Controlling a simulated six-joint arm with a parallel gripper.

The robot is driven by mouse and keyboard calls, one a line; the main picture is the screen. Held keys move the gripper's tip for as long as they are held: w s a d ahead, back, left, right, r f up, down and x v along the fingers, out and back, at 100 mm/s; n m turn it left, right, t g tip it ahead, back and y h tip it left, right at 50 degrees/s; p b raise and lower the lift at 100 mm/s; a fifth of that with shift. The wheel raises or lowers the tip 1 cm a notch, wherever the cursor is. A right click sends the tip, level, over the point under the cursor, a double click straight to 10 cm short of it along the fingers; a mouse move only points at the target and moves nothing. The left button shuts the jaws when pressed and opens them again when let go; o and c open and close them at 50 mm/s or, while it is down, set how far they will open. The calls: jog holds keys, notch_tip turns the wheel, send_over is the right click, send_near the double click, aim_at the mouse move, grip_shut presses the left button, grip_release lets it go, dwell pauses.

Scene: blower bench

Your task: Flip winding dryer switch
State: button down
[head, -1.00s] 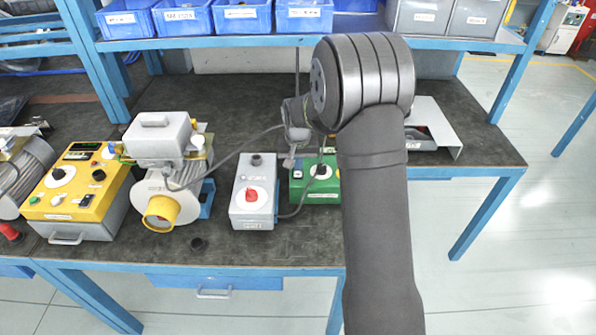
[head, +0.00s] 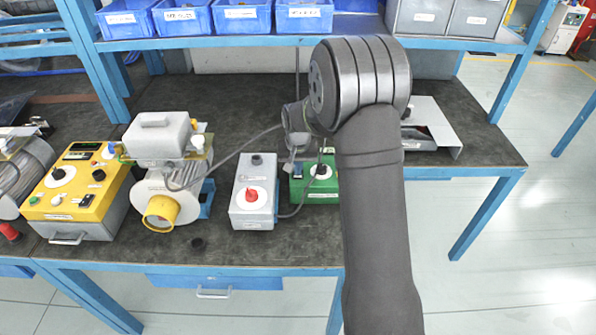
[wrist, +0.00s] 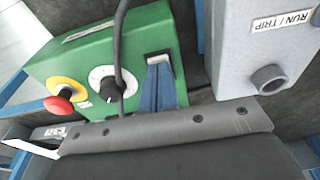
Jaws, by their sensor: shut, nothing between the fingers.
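A green control box (head: 318,190) stands on the bench, partly behind my arm in the head view; it also fills the left of the wrist view (wrist: 75,58). It carries a black knob on a white dial (wrist: 108,86), a red button on a yellow ring (wrist: 60,102) and a small dark switch (head: 297,170). The box labels are too small to read. My gripper (wrist: 159,64) is shut and empty, its blue fingertips over the switch end of the green box and covering most of the switch. Whether they touch it, and the switch's position, I cannot tell.
A grey box labelled RUN / TRIP (wrist: 228,70) stands close beside the green one; its red knob (head: 252,195) shows in the head view. A cable (wrist: 119,40) crosses the green box. A blower (head: 160,170) and yellow control box (head: 75,195) stand further left.

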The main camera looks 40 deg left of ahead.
notch_tip(320, 180, up, 7)
dwell(0.9)
jog(key=shift+f, duration=3.55)
jog(key=shift+r, duration=0.15)
jog(key=shift+r, duration=4.35)
jog(key=w+d+r+g+h, duration=0.1)
jog(key=w+d+r, duration=0.8)
jog(key=w, duration=0.2)
jog(key=shift+w+d+r, duration=0.3)
jog(key=shift+w, duration=0.05)
